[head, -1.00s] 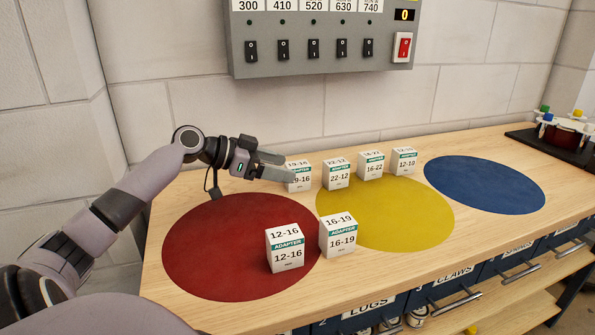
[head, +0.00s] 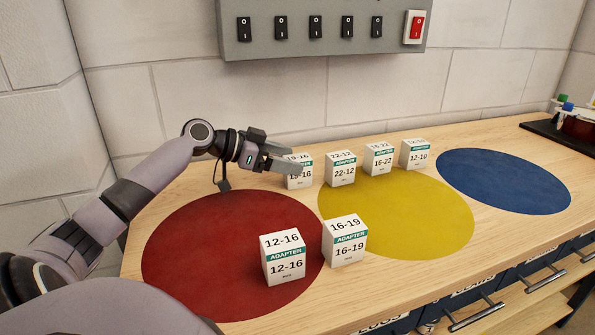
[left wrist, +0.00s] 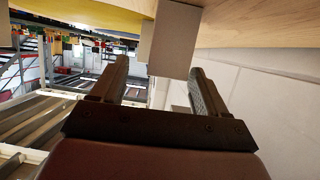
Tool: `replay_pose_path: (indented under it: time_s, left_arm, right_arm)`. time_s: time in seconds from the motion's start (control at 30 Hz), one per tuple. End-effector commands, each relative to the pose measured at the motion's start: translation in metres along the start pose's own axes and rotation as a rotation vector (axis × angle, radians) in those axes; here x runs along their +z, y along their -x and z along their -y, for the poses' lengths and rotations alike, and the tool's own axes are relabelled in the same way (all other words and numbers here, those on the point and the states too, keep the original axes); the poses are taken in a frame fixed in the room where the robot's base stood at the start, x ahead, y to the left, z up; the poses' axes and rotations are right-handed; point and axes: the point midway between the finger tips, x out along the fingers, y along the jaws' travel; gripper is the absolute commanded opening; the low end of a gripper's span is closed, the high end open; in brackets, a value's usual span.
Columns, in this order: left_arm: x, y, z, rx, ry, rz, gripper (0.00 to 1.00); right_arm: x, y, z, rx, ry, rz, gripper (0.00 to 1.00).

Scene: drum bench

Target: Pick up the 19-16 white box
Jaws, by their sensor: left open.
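The white 19-16 box (head: 299,181) stands upright on the wooden bench at the left end of the back row, beyond the red disc. My left gripper (head: 292,162) is open at this box. One finger crosses in front of its upper part and hides some of its label; the far finger is mostly hidden. In the left wrist view, which looks upside down, a plain box (left wrist: 174,38) hangs from the bench at the tips of my open gripper (left wrist: 162,72), closer to the right finger. I cannot tell whether they touch. My right gripper does not show.
To its right stand the 22-12 (head: 341,174), 16-22 (head: 379,161) and 12-10 (head: 414,156) boxes. The 12-16 (head: 285,266) and 16-19 (head: 347,250) boxes stand in front. Red (head: 200,240), yellow (head: 420,215) and blue (head: 503,180) discs lie on the bench. A switch panel (head: 300,48) hangs above.

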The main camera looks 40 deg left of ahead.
Motion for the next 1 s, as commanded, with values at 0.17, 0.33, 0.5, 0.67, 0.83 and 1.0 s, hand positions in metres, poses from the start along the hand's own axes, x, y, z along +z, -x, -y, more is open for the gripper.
replay_pose_path:
  time_s: [0.17,0.33,0.5,0.67,0.83,1.0]
  left_arm:
    - [-0.001,-0.010,0.002,0.000,0.001,-0.003,0.74]
    - [-0.001,-0.028,0.006,0.000,0.001,-0.003,0.74]
    - [0.000,-0.046,0.006,0.000,0.002,-0.004,0.74]
    - [0.001,-0.052,0.006,-0.001,0.000,-0.001,0.74]
    - [0.001,-0.053,0.006,-0.001,-0.001,0.000,0.74]
    - [0.001,-0.052,0.006,-0.001,0.000,0.000,0.32]
  right_arm:
    - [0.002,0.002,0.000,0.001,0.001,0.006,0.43]
    - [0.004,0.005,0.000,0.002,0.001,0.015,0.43]
    - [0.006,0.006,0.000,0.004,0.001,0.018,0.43]
    - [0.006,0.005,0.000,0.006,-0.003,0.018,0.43]
    - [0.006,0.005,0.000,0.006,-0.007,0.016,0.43]
    - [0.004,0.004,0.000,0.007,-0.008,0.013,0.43]
